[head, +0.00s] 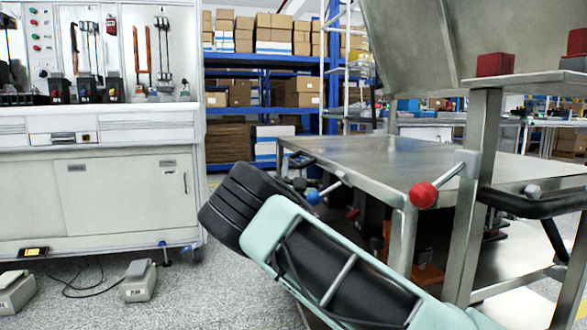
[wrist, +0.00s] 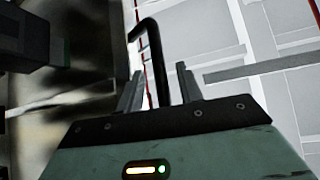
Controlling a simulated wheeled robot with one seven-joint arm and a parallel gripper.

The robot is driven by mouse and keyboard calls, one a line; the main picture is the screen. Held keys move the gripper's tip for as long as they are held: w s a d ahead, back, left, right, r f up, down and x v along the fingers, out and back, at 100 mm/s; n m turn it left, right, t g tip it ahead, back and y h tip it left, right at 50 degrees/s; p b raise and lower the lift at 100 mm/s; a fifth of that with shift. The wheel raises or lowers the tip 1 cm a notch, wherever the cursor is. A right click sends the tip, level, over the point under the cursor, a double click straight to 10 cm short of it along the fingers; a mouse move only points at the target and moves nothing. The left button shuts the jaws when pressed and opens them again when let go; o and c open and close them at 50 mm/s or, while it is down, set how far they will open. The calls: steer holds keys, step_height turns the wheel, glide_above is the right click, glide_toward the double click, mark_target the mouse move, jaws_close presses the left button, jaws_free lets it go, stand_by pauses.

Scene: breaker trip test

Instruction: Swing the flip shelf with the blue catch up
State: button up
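The blue catch (head: 313,198) is a blue ball on a short grey rod beside the left side of the steel table-like unit (head: 400,165). A black bar handle (head: 300,160) is at that unit's left corner. I cannot tell clearly which panel is the flip shelf. In the wrist view, a bent black bar (wrist: 151,60) runs down between the fingers of my gripper (wrist: 160,85). The fingers stand apart, with gaps beside the bar. In the head view, my green and black arm end covers the area below the catch and hides the fingertips.
A red-ball catch (head: 423,195) and a black handle (head: 530,203) are at the right, near a steel post. A red block (head: 495,64) sits on a raised shelf. A white workbench (head: 125,200) stands left, with pedals (head: 139,281) on the floor.

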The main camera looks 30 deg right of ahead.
steer(key=shift+x, duration=0.95)
